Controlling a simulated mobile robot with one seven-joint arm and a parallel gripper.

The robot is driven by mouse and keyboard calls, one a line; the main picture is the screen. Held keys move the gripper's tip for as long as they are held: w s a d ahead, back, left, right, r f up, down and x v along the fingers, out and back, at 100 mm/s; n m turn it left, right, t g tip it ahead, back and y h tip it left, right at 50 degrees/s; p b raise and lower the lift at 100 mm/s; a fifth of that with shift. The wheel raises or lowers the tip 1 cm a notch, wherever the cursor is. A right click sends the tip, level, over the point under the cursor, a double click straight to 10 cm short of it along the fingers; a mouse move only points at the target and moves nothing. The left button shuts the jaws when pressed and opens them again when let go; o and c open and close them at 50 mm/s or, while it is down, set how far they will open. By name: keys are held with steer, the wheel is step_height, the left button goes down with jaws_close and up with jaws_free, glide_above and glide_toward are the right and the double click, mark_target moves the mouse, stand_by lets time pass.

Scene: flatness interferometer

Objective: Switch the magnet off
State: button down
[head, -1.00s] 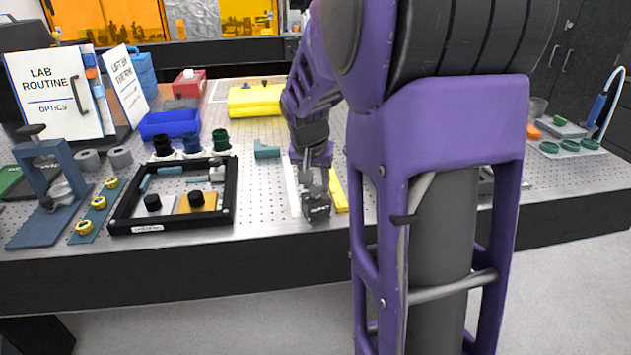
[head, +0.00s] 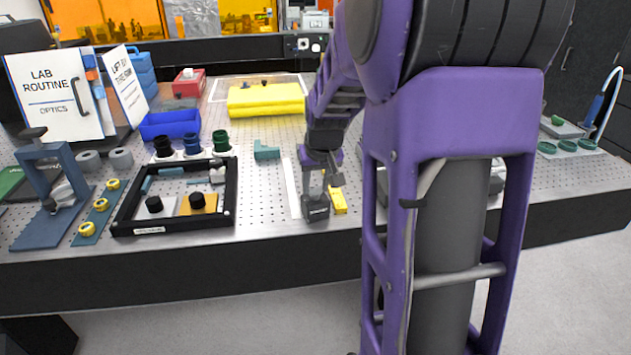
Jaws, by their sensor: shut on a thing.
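A small dark block with a pale label on its front, which looks like the magnet base (head: 316,209), sits on the perforated bench top near its front edge in the head view. My gripper (head: 322,184) is directly above it, pointing down, with its fingers at the block's upper part. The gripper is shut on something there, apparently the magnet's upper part. The exact contact and any switch or knob are too small and partly hidden to make out.
A white strip (head: 291,188) lies left of the block and a yellow bar (head: 338,199) right of it. A black frame (head: 122,212) with knobbed plates stands further left. A teal bracket (head: 267,152) and a yellow case (head: 266,101) lie behind. My arm hides much of the right side.

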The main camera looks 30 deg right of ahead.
steer(key=shift+d+n+y, duration=0.1)
steer(key=shift+n+y, duration=0.2)
steer(key=shift+n, duration=0.3)
steer(key=shift+c, duration=2.2)
jaws_free()
steer(key=shift+r, duration=0.1)
